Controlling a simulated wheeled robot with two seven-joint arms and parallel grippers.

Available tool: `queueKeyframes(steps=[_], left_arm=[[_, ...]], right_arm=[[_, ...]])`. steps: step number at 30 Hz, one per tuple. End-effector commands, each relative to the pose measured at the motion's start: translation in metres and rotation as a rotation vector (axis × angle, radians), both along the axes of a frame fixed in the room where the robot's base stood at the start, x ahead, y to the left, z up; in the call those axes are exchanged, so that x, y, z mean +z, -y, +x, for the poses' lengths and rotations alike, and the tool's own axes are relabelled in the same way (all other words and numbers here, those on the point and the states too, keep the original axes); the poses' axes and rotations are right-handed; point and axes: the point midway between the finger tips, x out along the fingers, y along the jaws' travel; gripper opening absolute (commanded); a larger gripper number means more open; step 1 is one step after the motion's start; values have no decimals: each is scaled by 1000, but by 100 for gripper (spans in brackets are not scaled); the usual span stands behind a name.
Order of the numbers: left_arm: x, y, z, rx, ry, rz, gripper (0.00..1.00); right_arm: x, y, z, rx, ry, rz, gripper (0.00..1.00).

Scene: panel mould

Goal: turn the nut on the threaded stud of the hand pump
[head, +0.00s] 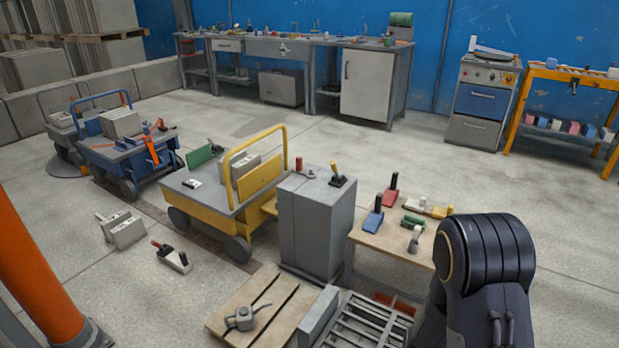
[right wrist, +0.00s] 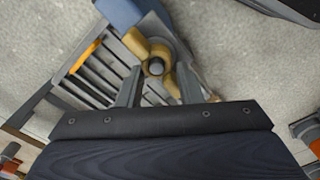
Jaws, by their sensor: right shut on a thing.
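In the right wrist view a brass-coloured nut (right wrist: 160,50) with protruding wings sits around a stud (right wrist: 156,67), whose dark round end faces my camera. My right gripper (right wrist: 158,88) has one finger on each side of the nut's lower part and is shut on it. Where the fingers touch it is partly hidden. A blue-grey part (right wrist: 121,12), perhaps of the hand pump, shows beyond the nut. In the head view my dark right arm fills the lower right, and the nut and right gripper cannot be made out. My left gripper is in neither view.
A slatted metal grate (head: 362,328) lies by a wooden pallet (head: 232,300) with a grey fitting (head: 243,318). A grey cabinet (head: 313,232) and a small table (head: 375,240) with tools stand behind. A yellow cart (head: 213,205) is farther left. Open floor lies beyond.

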Motion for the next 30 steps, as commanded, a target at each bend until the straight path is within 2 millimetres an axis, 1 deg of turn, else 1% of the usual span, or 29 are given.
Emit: queueKeyframes(steps=[1,6,9,13,14,18,19,20,26,28,30], left_arm=[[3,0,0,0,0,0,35],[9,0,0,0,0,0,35],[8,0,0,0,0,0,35],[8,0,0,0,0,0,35],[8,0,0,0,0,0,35],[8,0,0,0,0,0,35],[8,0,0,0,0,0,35],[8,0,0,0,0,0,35],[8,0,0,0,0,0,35],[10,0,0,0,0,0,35],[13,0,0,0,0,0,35]], right_arm=[[0,8,-4,-73,-11,-8,0],[1,10,-3,-294,-11,-8,0],[0,10,-2,-329,-7,-9,0],[0,11,0,-326,-1,-8,0],[0,11,0,-325,0,-9,44],[0,10,2,-320,4,-8,63],[0,10,2,-319,5,-8,67],[0,9,3,-318,5,-8,67],[0,8,3,-313,5,-6,67],[3,7,3,-311,6,-5,67],[11,7,3,-309,6,-5,67]])
